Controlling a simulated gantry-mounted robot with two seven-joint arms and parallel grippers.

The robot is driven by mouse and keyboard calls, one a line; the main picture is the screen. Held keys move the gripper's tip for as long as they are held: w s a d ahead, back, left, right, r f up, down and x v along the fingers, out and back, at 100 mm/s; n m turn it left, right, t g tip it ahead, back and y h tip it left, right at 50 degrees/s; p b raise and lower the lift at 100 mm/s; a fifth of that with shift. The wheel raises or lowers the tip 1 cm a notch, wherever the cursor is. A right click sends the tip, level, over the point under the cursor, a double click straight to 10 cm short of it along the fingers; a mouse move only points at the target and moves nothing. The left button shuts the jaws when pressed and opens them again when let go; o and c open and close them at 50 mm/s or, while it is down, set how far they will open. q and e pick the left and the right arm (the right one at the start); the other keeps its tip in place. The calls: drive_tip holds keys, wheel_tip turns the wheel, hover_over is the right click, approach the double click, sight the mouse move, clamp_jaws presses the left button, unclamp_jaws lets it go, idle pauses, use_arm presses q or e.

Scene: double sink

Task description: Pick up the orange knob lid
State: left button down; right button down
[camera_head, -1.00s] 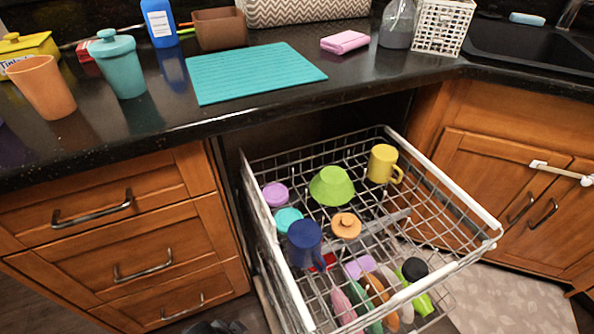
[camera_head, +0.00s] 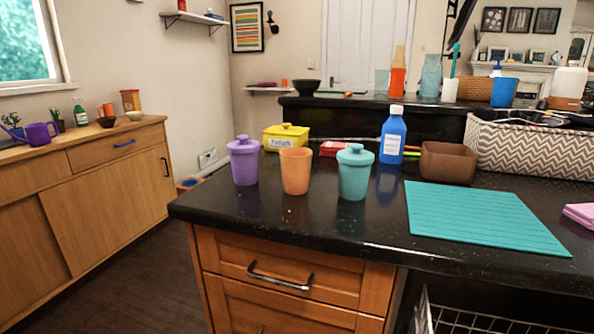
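The orange knob lid is not in the current head view. An orange cup (camera_head: 295,171) with no lid stands upright on the black counter. It stands between a purple lidded canister (camera_head: 243,161) on its left and a teal lidded canister (camera_head: 354,173) on its right. Only a corner of the wire dish rack (camera_head: 468,323) shows at the bottom right, and its contents are out of view. Neither of my grippers is in view.
A teal mat (camera_head: 484,218) lies on the black counter (camera_head: 320,222). Open floor (camera_head: 135,270) lies left of the counter.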

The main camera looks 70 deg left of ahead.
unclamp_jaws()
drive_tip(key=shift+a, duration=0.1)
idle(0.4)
